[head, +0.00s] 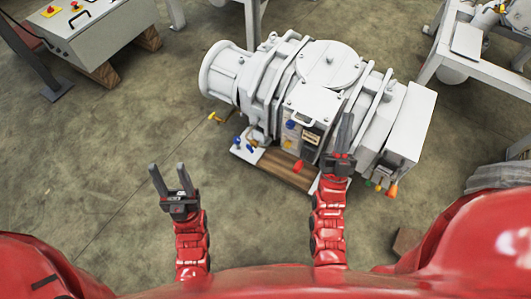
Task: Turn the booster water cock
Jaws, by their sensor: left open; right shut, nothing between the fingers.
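A white vacuum pump unit (330,65) lies ahead of me in the head view. Small coloured cock handles show low on it: a yellow one (215,117) at the left, blue ones (238,140) below it, a red one (299,165) at the front, and orange and green ones (391,190) at the right. I cannot tell which is the booster water cock. My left gripper (168,167) is open and empty over bare floor, left of the pump. My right gripper (343,124) is shut and empty, overlapping the pump's front just right of the red handle.
The pump rests on a wooden base (285,170). A grey control box (95,30) with buttons stands on wooden blocks at the upper left. A white metal frame (470,60) stands at the upper right. The concrete floor (110,150) left of the pump is clear.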

